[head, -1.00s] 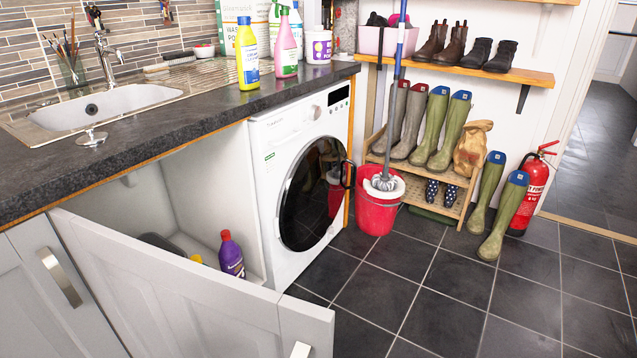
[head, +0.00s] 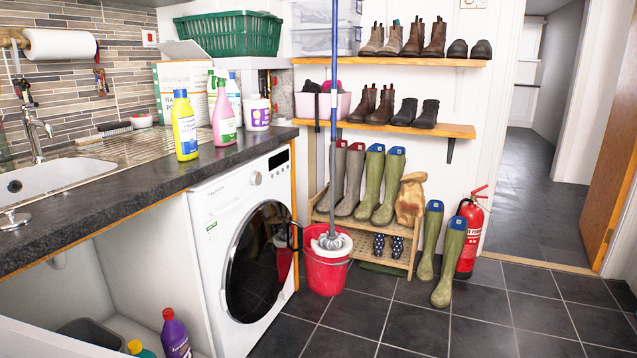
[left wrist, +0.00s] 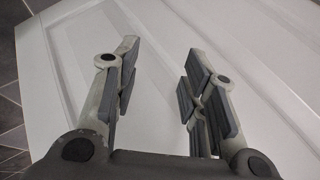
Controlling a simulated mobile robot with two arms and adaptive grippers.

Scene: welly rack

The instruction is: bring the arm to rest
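My left gripper (left wrist: 160,85) shows in the left wrist view with its two fingers spread apart and nothing between them. Behind the fingers is a white panelled surface (left wrist: 240,50), which looks like a cupboard door. Neither of my grippers shows in the head view. My right gripper is in no view. A pair of green wellies (head: 441,262) stands on the floor right of the wooden welly rack (head: 415,250), one of them leaning. On the rack stand grey wellies (head: 345,182) and green wellies (head: 381,185).
A red bucket (head: 327,275) with a mop (head: 333,150) stands before the rack. A fire extinguisher (head: 472,235) is beside the loose wellies. The washing machine (head: 250,255) stands under the counter (head: 140,195), next to the open cupboard. The tiled floor (head: 400,330) at front right is clear.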

